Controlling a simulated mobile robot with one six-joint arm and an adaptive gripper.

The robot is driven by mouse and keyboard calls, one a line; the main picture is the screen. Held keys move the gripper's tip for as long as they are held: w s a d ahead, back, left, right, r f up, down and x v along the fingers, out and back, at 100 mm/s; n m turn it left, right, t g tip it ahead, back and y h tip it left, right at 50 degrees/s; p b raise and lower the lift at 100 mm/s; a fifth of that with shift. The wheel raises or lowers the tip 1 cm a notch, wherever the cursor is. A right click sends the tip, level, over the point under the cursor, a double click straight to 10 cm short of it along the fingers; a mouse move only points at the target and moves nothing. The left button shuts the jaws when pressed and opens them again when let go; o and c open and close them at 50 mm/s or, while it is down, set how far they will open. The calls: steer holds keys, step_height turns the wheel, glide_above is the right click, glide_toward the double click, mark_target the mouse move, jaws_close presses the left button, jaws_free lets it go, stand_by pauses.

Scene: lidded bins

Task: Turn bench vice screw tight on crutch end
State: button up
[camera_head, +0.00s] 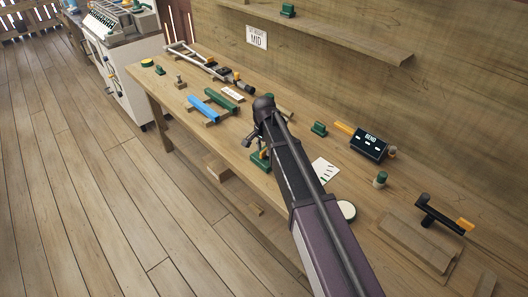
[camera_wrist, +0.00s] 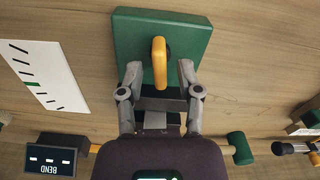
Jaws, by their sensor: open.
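A green block with an upright yellow handle (camera_wrist: 159,62), which looks like part of the vice, fills the top middle of the wrist view. The green body (camera_wrist: 203,45) also shows under my arm in the head view (camera_head: 260,161). My gripper (camera_wrist: 158,78) is open, with one grey finger on each side of the yellow handle; I cannot tell whether they touch it. In the head view my gripper (camera_head: 250,142) is mostly hidden by my arm. A crutch (camera_head: 198,60) lies along the back of the bench, its dark end (camera_head: 245,87) apart from the green block.
The bench (camera_head: 185,125) carries a blue block (camera_head: 203,108), a green block (camera_head: 221,99), a BEND box (camera_head: 368,145), a white card (camera_head: 324,170) and a black-and-orange tool (camera_head: 442,216). A shelf (camera_head: 330,36) runs along the wall. The floor (camera_head: 80,190) at left is clear.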

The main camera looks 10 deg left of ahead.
mark_target(264, 150)
steer(key=shift+r+p, duration=1.5)
steer(key=shift+r, duration=0.25)
steer(key=shift+r+p, duration=1.45)
steer(key=shift+p, duration=0.05)
steer(key=shift+c, duration=0.4)
steer(key=shift+f, duration=0.1)
step_height(264, 150, down, 8)
steer(key=b, duration=0.8)
jaws_close()
